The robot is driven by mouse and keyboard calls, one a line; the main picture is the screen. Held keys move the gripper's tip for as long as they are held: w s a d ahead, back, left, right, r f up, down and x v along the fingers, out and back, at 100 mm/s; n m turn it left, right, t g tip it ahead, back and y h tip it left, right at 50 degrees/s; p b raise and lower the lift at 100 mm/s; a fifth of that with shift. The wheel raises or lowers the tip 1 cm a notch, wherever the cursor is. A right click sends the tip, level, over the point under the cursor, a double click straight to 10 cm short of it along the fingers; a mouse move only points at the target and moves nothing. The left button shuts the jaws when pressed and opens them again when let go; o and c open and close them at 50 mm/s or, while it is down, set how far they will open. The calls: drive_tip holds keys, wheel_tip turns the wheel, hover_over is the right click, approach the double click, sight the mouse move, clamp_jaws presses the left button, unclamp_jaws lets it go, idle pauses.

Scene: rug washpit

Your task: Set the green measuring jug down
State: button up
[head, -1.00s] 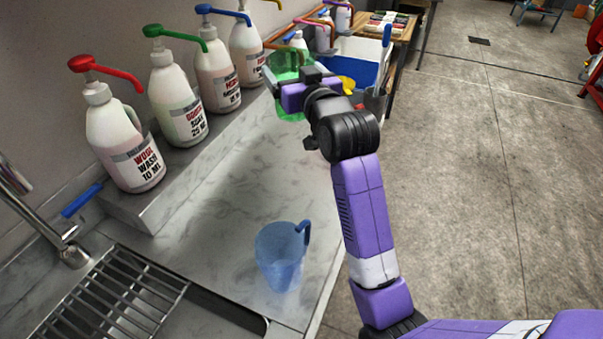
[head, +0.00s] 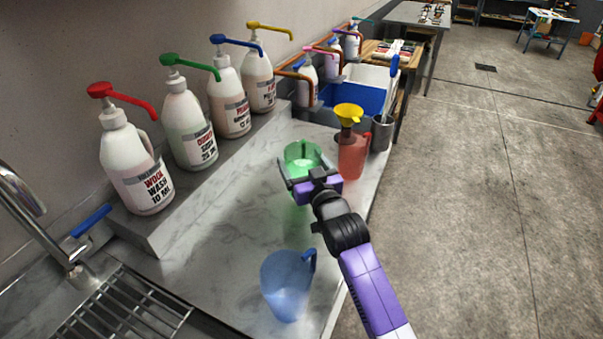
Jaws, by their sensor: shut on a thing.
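The green measuring jug (head: 305,156) is a translucent green vessel in the middle of the head view, over the marble counter (head: 215,240). My gripper (head: 303,177) is shut on it from the near side, with a dark finger on each side of the jug. The jug looks upright. Its base is partly hidden by my gripper, so I cannot tell whether it touches the counter.
A blue jug (head: 285,287) stands nearer on the counter. A red jug (head: 352,158) with a yellow funnel (head: 349,114) stands just right of the green one, beside a grey cup (head: 382,133). Pump bottles (head: 137,170) line the ledge at left. Counter left of the green jug is clear.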

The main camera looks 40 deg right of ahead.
drive_tip(key=shift+f, duration=1.95)
drive_tip(key=shift+f, duration=0.1)
drive_tip(key=shift+f, duration=0.15)
drive_tip(key=o, duration=1.9)
drive_tip(key=b+v, duration=0.2)
drive_tip(key=v, duration=0.5)
drive_tip(key=shift+s+a, duration=0.15)
drive_tip(key=shift+s, duration=0.1)
